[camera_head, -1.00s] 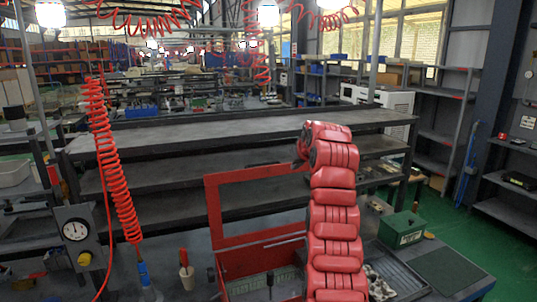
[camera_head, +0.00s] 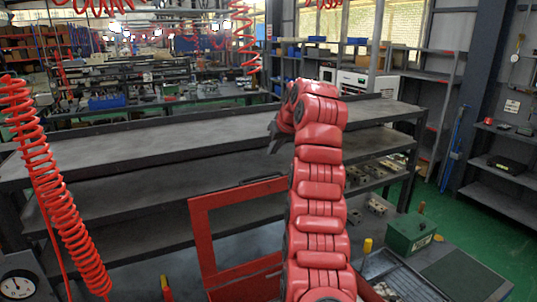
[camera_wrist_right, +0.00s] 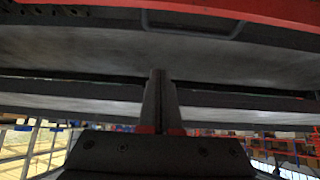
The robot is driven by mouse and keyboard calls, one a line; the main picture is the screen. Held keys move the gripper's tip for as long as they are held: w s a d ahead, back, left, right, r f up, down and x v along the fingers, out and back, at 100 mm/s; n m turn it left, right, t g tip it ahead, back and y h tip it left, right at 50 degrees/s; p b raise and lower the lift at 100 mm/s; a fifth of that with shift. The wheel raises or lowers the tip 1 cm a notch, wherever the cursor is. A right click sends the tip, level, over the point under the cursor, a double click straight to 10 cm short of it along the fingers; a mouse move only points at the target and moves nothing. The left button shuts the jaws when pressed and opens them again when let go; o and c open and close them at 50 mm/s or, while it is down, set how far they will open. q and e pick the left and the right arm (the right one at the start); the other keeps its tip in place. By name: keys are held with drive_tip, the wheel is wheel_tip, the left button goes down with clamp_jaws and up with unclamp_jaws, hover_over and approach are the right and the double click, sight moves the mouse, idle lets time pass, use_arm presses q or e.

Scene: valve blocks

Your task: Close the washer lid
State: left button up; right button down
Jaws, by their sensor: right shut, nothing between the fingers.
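The washer lid (camera_head: 201,240) is a red frame standing open and upright in the lower middle of the head view. A dark handle (camera_head: 262,181) is on its top edge. My red right arm hides the lid's right part and much of the washer. My right gripper (camera_head: 272,138) is above the lid's top edge, pointing left and down, and holds nothing. The right wrist view shows its fingers (camera_wrist_right: 160,80) shut together, apart from the handle (camera_wrist_right: 190,29) and the red lid edge (camera_wrist_right: 260,10). My left gripper is not in view.
A long grey shelf bench (camera_head: 130,160) stands behind the lid. A red coiled hose (camera_head: 45,190) hangs at left above a gauge (camera_head: 18,285). A green box (camera_head: 410,235) and a metal tray (camera_head: 395,275) are at right.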

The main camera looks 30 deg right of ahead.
drive_tip(key=shift+w+d+f+p, duration=0.1)
drive_tip(key=shift+w+f+p, duration=0.15)
drive_tip(key=shift+f+p, duration=0.85)
drive_tip(key=shift+w+a+f+p, duration=0.1)
drive_tip(key=shift+w+f+p, duration=0.2)
drive_tip(key=shift+f+p, duration=0.8)
drive_tip(key=shift+w+d+f+p, duration=0.1)
drive_tip(key=shift+w+f+p, duration=0.15)
drive_tip(key=shift+f+p, duration=0.85)
drive_tip(key=shift+f+b, duration=0.25)
drive_tip(key=shift+b, duration=0.1)
